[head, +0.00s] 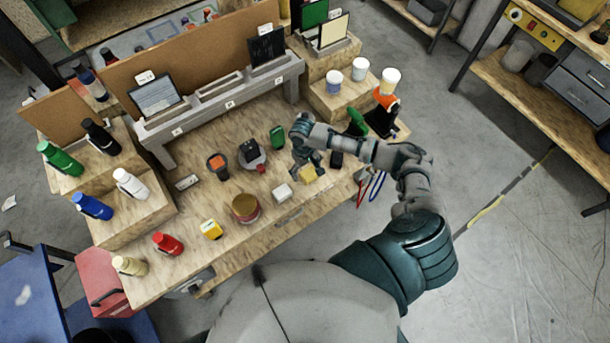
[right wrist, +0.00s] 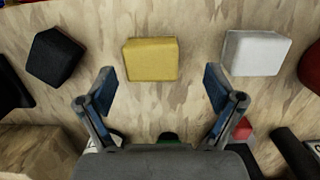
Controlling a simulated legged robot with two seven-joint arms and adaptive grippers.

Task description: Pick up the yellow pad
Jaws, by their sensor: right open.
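The yellow pad (head: 308,175) lies flat on the wooden workbench, partly covered by my right gripper (head: 306,164) in the head view. In the right wrist view the yellow pad (right wrist: 150,59) shows whole, a little beyond the fingertips and roughly centred between them. My right gripper (right wrist: 160,86) is open and empty, with its two fingers spread wider than the pad. The fingers do not appear to touch the pad. My left gripper is in neither view.
A white block (right wrist: 256,53) lies on one side of the pad and a black block (right wrist: 54,56) on the other, with bare wood between. A round tin (head: 246,208) and a yellow item (head: 211,229) stand along the bench front. A raised shelf (head: 228,104) runs along the back.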

